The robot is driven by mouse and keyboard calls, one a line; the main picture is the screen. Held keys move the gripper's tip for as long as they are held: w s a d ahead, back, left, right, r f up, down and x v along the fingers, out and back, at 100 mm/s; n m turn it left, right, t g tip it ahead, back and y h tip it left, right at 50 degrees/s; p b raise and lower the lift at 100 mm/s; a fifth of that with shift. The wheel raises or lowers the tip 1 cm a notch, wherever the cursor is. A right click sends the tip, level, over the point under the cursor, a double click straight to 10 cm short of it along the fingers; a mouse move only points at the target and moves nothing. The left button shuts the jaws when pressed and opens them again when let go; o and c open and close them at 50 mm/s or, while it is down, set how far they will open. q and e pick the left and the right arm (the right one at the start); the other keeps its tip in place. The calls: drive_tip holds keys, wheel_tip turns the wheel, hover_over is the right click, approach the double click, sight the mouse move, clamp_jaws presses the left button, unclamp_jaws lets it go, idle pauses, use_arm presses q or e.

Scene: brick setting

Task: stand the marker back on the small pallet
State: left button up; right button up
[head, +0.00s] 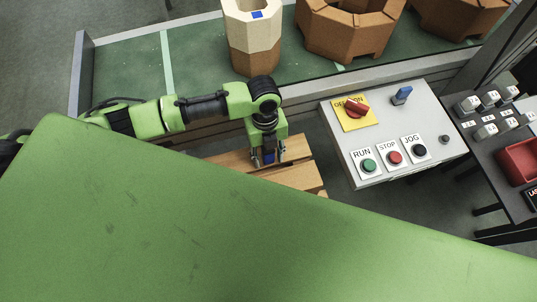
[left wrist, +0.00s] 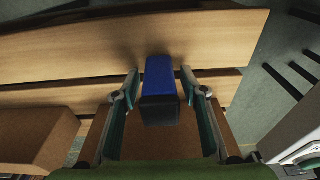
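The marker, a small blue block with a dark end face, shows in the left wrist view (left wrist: 160,78) over wooden slats. In the head view it is a small blue patch (head: 268,158). The small pallet (head: 298,148) is of light wood slats, which also show in the left wrist view (left wrist: 60,52). My left gripper (head: 269,161) points down over the pallet. Its fingers stand apart on both sides of the marker, with narrow gaps visible in the left wrist view (left wrist: 160,88). I cannot tell whether the marker stands or lies. My right gripper is not in view.
A control box (head: 430,165) with RUN, STOP and JOG buttons stands right of the pallet. Behind is a green conveyor (head: 205,60) with a cream-topped brick column (head: 255,40) and brown ring bricks (head: 350,35). A brown block (left wrist: 35,138) lies left in the wrist view.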

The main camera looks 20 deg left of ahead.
use_arm(q)
drive_tip(key=r, duration=0.4)
drive_tip(key=w+r, duration=0.1)
drive_tip(key=r, duration=0.3)
drive_tip(key=a+r, duration=0.1)
drive_tip(key=r, duration=0.3)
drive_tip(key=shift+w+r, duration=0.1)
drive_tip(key=shift+w, duration=0.15)
